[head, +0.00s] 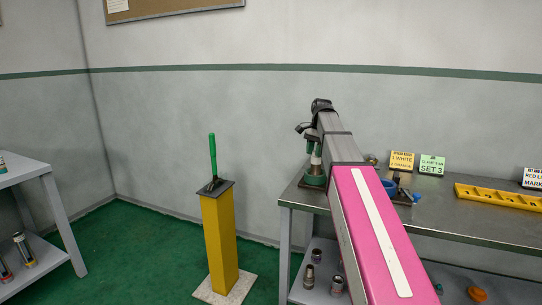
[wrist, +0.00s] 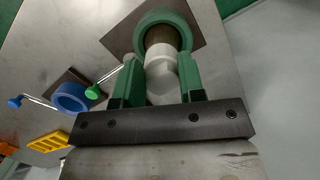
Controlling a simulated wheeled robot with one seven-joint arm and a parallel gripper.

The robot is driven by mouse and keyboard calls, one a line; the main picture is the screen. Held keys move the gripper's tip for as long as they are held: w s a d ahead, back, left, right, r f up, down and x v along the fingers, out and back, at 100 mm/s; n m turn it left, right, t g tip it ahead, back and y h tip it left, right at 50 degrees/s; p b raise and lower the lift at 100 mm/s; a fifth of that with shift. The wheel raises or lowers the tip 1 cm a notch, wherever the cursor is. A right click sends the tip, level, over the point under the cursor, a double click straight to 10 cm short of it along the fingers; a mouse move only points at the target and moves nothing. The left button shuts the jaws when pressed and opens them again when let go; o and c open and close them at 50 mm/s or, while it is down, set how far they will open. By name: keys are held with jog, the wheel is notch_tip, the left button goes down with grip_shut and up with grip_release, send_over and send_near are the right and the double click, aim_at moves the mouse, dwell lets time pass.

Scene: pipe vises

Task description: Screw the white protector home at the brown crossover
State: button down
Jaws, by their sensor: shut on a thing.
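The white protector (wrist: 161,62) is between the two green fingers of my gripper (wrist: 160,56) in the wrist view, and the gripper is shut on it. Just past it, the brown crossover (wrist: 167,35) shows inside the green ring of a vise (wrist: 145,22). The protector lines up roughly with the crossover; whether the threads are engaged is hidden. In the head view the green vise (head: 314,181) stands at the left end of the workbench, with the white protector (head: 316,160) small above it. My arm hides much of that area.
A blue vise (wrist: 71,97) stands beside the green one on the bench (head: 470,224). A yellow rack (head: 497,196) and sign cards (head: 402,161) are further right. Loose pipe pieces (head: 309,277) lie on the lower shelf. A yellow pedestal with a green lever (head: 213,158) stands left.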

jog(key=shift+w+a+m+t, duration=0.15)
jog(key=shift+m+t, duration=0.05)
jog(key=shift+m, duration=0.95)
jog(key=shift+w+a+m+t, duration=0.1)
jog(key=shift+m+t, duration=0.1)
jog(key=shift+m, duration=0.95)
jog(key=c, duration=1)
grip_release()
jog(key=shift+o, duration=0.2)
jog(key=n, duration=0.5)
jog(key=shift+s+d+g, duration=0.2)
jog(key=shift+s+g, duration=0.1)
jog(key=shift+g, duration=0.1)
